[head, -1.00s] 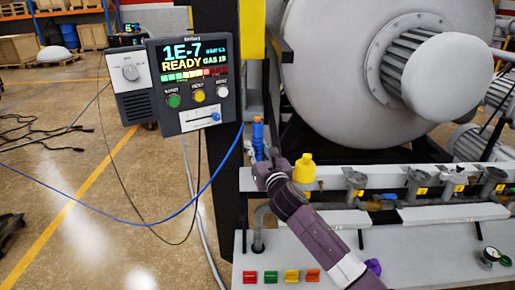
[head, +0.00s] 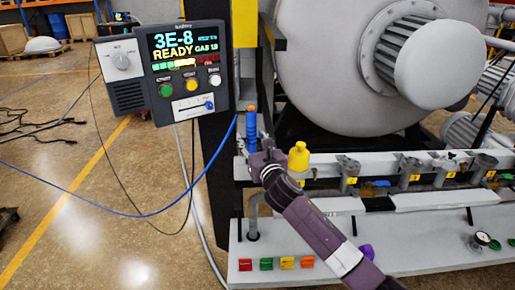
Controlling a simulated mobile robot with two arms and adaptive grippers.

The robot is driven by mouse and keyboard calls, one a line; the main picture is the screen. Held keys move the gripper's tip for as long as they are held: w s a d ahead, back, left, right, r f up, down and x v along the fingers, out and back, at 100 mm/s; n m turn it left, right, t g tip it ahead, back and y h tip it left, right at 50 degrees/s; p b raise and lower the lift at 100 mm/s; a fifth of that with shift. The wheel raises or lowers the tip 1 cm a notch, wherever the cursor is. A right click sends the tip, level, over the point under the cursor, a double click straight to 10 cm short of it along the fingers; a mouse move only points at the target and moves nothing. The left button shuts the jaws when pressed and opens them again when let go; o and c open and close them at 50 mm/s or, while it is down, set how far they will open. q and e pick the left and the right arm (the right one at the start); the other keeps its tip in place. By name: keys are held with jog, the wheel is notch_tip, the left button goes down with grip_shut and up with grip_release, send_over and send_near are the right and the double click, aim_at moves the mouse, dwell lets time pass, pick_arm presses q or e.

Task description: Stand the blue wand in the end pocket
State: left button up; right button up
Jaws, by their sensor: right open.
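The blue wand (head: 251,128), with an orange tip, stands about upright at the left end of the grey rail in the head view. A blue hose runs up to the left close by it. My right gripper (head: 257,158) is at the wand's lower end, with its arm coming in from the lower right. Its jaws are open, and the wand's foot is hidden behind them, so I cannot tell how it sits in the end pocket or whether the fingers touch it. My left gripper is not in view.
A yellow bottle-shaped piece (head: 298,158) stands just right of the gripper. Several valves line the rail (head: 325,172) further right. A control box (head: 185,75) showing "3E-8 READY" hangs at upper left. Coloured buttons (head: 266,264) sit on the lower panel.

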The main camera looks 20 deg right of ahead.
jog(key=s, duration=1.1)
jog(key=shift+s+f, duration=0.1)
jog(key=shift+s, duration=0.05)
